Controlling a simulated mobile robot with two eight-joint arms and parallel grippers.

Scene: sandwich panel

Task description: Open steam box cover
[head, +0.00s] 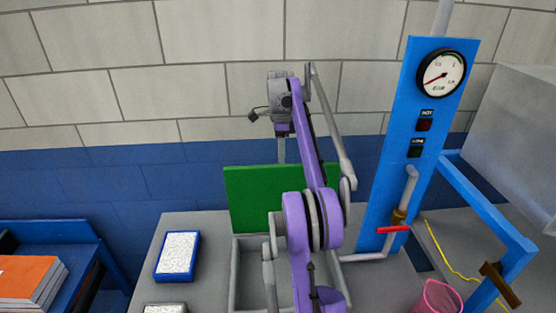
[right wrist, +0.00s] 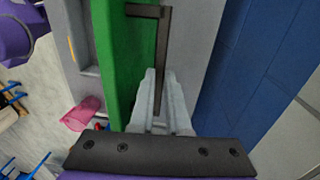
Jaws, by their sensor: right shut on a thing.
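The steam box (head: 234,285) is a grey open-topped box on the grey counter, partly hidden by my right arm. Its green cover (head: 255,200) stands raised at the back of the box, and the inside shows in front of it. The cover also shows in the right wrist view (right wrist: 130,65), with a dark bar handle (right wrist: 164,45) on it. My right gripper (head: 281,152) points down behind the cover's top edge. In the right wrist view its fingers (right wrist: 160,95) are shut on the handle. My left gripper is in neither view.
A blue panel (head: 399,120) with a gauge (head: 441,73) and a red-handled valve (head: 393,229) stands right of the box. A blue-framed white block (head: 178,254) lies left. A pink bin (head: 438,298) is at the lower right. A tiled wall is close behind.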

